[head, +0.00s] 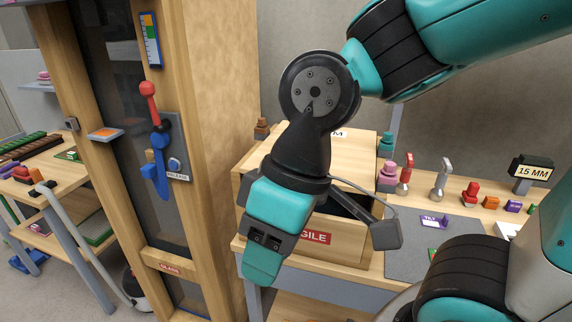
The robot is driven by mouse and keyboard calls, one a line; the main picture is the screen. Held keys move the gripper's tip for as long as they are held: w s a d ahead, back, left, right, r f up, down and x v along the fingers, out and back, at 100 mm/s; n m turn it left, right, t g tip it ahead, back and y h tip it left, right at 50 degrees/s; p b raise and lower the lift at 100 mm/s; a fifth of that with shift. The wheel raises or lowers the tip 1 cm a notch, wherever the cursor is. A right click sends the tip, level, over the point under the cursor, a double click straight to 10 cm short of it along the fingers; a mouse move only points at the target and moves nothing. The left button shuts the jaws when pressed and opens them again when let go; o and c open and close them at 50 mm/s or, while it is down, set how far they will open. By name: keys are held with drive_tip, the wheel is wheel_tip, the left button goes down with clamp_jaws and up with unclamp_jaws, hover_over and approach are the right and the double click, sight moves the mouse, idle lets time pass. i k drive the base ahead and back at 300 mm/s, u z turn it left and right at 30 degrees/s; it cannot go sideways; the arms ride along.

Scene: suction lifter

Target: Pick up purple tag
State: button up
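A small purple tag (434,222) with pale lettering lies on the grey mat (408,262) at the right of the wooden bench. A purple block (514,206) stands farther right among small coloured pieces. My gripper (262,262) hangs downward in front of the wooden box, well to the left of the purple tag and apart from it. Its teal end is seen from behind, and the gap between the fingers is hidden, so I cannot tell whether it is open.
A wooden box (352,242) with a red label stands behind my gripper. Red and grey handled stamps (441,180) and a "15 MM" sign (532,172) line the back of the bench. A wooden frame with a red-knobbed lever (149,92) rises at left.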

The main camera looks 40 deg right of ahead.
sight(428, 220)
drive_tip(key=z, duration=3.2)
drive_tip(key=k, duration=0.85)
drive_tip(key=u, duration=1.45)
drive_tip(key=i, duration=1)
drive_tip(key=z, duration=0.05)
